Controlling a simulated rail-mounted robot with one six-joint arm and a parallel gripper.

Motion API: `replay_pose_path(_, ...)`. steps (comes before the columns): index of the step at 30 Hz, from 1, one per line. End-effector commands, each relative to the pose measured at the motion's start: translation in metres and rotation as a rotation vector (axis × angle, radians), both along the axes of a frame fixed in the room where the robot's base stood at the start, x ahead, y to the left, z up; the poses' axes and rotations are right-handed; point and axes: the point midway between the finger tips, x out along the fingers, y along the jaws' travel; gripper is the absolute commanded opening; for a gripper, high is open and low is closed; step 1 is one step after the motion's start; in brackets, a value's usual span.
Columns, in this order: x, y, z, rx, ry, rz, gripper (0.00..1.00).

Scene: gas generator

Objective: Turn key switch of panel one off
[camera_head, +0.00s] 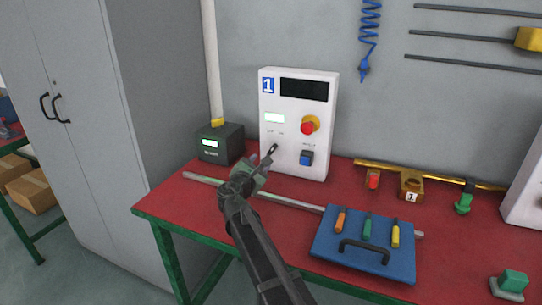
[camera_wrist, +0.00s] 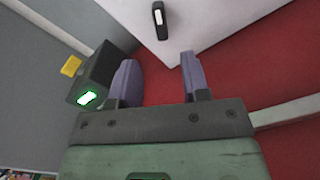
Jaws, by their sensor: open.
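Panel one (camera_head: 290,165) is a white box marked with a blue "1", standing on the red table against the wall. Its key switch (camera_head: 273,149) is a small dark handle low on the left of the front face, close to my gripper's tip. In the wrist view the key switch (camera_wrist: 159,20) is a black, light-edged bar, nearly upright in the picture. My gripper (camera_wrist: 158,62) is open and empty. Its two purple-grey fingers stand apart, with the key switch beyond the gap and not touched. In the head view my gripper (camera_head: 261,166) is in front of the panel's lower left.
The panel also has a red emergency button (camera_head: 308,127) and a blue switch (camera_head: 306,158). A dark box with a green display (camera_head: 220,143) stands to the left. A blue tool tray (camera_head: 335,248) and a grey rod (camera_head: 300,205) lie on the red table (camera_head: 160,207).

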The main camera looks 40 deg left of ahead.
Motion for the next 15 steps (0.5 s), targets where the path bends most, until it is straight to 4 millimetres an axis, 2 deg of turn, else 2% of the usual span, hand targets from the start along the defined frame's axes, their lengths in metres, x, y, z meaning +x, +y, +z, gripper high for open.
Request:
replay_pose_path(6, 0.052, 0.016, 0.000, 0.002, 0.001, -0.003, 0.43)
replay_pose_path(9, 0.072, 0.022, 0.000, 0.003, 0.001, -0.003, 0.43)
replay_pose_path(15, 0.091, 0.026, 0.000, 0.002, 0.002, -0.003, 0.43)
